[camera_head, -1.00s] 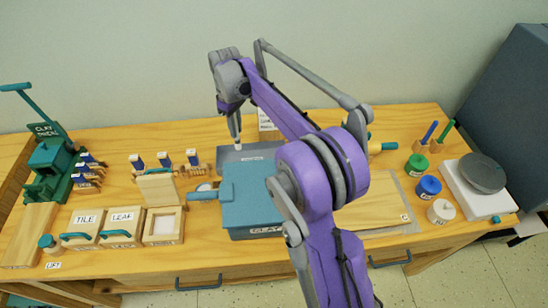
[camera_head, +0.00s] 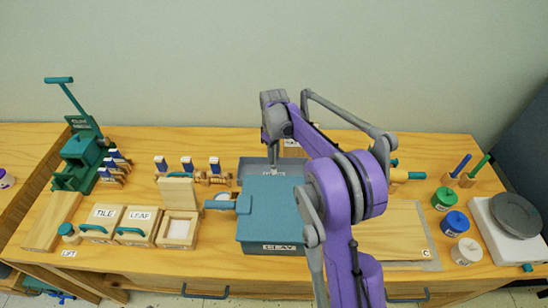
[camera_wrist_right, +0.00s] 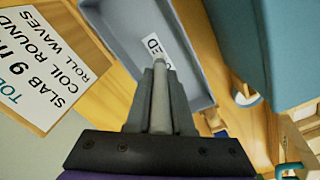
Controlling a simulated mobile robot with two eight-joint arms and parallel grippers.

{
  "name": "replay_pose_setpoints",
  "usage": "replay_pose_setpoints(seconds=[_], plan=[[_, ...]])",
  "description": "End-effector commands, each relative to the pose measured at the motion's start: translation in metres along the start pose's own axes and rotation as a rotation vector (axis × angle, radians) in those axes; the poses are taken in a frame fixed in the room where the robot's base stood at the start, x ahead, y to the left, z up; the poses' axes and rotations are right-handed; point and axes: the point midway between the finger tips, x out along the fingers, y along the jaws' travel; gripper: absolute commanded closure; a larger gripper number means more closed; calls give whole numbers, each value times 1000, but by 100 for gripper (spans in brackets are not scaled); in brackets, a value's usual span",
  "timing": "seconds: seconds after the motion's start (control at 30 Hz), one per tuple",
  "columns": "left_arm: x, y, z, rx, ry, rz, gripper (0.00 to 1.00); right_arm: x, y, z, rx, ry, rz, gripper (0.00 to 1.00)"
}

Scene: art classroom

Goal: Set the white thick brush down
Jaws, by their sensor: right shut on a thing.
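My right gripper (camera_head: 271,138) is shut on the white thick brush (camera_head: 273,154), which points down at the grey tray (camera_head: 248,164) behind the teal clay box. In the right wrist view the pale brush (camera_wrist_right: 160,100) sits between the dark fingers (camera_wrist_right: 159,108). Its far end lies over the grey tray (camera_wrist_right: 118,28), near a label ending in "ED". I cannot tell whether the brush touches the tray floor. My left gripper is not in view.
The teal clay box (camera_head: 272,215) stands just in front of the tray. A printed sign (camera_wrist_right: 42,65) stands beside the tray. Blue-handled tools in wooden holders (camera_head: 187,165) are to the left. Paint pots (camera_head: 455,223) and a grey disc (camera_head: 515,212) are at the right.

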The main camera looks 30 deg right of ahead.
Motion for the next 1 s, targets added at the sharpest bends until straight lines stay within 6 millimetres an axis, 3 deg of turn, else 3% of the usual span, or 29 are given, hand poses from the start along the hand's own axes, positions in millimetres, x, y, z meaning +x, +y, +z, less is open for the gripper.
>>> replay_pose_setpoints(seconds=[0.43,0.47,0.6,1.0], plan=[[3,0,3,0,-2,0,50,13,0,0,0,-1,0,100],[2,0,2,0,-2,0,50,12,0,0,0,0,0,74],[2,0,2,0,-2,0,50,11,0,0,0,0,0,49],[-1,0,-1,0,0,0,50,2,0,0,0,0,0,49]])
